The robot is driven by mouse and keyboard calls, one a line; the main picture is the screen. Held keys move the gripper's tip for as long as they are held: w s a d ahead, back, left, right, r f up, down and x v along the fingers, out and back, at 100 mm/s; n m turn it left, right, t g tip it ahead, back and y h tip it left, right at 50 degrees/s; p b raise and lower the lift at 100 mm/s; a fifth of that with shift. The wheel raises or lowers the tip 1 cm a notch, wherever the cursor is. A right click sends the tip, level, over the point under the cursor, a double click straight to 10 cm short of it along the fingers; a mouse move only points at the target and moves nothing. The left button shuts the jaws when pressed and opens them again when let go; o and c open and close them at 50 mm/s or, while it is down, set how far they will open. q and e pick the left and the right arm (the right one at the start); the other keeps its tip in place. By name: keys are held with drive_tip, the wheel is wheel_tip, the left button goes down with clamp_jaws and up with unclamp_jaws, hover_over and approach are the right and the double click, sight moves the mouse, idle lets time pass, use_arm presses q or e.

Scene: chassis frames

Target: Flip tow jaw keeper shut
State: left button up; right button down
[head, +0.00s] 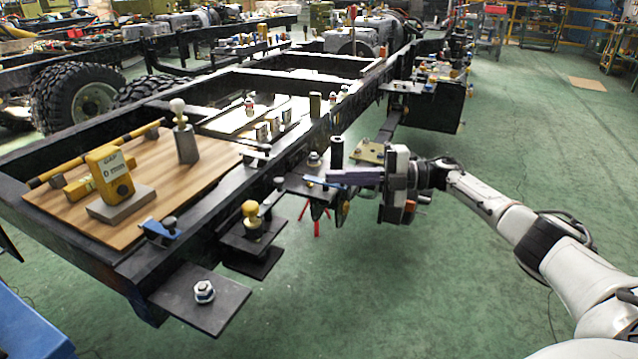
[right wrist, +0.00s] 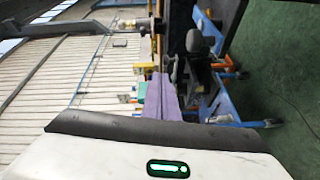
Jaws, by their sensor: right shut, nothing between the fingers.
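My right gripper (head: 332,177) reaches in from the right at the side of the black chassis rail. Its purple fingers are together and empty, pointing left; they also show in the right wrist view (right wrist: 160,98). A black upright cylinder (head: 337,150) stands right behind the fingers. I cannot clearly make out the tow jaw or its keeper; the gripper may hide part of them. My left gripper is not in view.
The black chassis frame (head: 225,212) carries a wooden board (head: 150,215) with a yellow gauge block (head: 112,175). A yellow-topped ball (head: 250,209) and a plate with a bolt (head: 205,291) stick out nearer. The green floor (head: 420,290) in front is clear.

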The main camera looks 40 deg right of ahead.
drive_tip(key=shift+s+d, duration=0.15)
drive_tip(key=shift+d, duration=0.45)
drive_tip(key=shift+s+d, duration=0.15)
drive_tip(key=shift+d, duration=0.45)
